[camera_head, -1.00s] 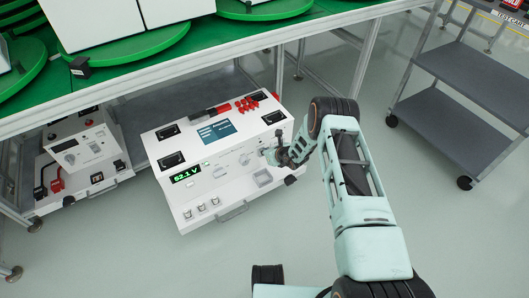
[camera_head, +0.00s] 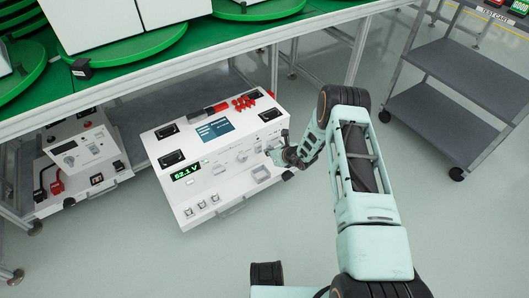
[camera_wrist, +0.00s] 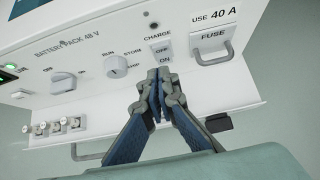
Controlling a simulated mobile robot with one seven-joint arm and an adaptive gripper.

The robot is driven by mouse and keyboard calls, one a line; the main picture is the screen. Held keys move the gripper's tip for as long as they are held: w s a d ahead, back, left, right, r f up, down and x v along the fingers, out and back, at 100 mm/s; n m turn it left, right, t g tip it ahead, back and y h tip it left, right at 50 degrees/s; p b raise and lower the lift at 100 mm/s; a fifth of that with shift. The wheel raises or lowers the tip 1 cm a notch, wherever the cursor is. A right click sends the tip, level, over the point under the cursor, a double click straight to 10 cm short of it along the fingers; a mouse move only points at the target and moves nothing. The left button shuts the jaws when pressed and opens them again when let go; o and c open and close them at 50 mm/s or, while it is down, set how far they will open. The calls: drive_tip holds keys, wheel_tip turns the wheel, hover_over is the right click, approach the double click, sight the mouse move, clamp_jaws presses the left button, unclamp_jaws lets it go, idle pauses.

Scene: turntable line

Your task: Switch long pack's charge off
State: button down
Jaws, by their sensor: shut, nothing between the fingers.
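The long pack (camera_head: 210,145), a white box with a green-digit voltage display (camera_head: 186,172), stands under the bench. In the wrist view its front panel (camera_wrist: 90,95) reads BATTERY PACK 48 V. The charge switch (camera_wrist: 163,50) is a pale rocker marked OFF above and ON below, under the word CHARGE. My gripper (camera_wrist: 158,82) is shut and empty, its tips just below the ON half; I cannot tell whether they touch it. In the head view my gripper (camera_head: 273,152) is at the pack's right front. Which way the rocker is tipped is unclear.
Beside the switch are a RUN/STORE knob (camera_wrist: 117,66) and a fuse holder (camera_wrist: 213,42) with a handle. Another pack (camera_head: 85,160) stands at left under the green bench (camera_head: 120,92). A grey cart (camera_head: 450,125) is at right. The front floor is clear.

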drive_tip(key=r+p+v, duration=0.1)
drive_tip(key=v, duration=0.5)
drive_tip(key=shift+w+r+p, duration=0.2)
drive_tip(key=shift+r+p, duration=0.05)
drive_tip(key=shift+p, duration=0.15)
drive_tip(key=shift+a, duration=0.1)
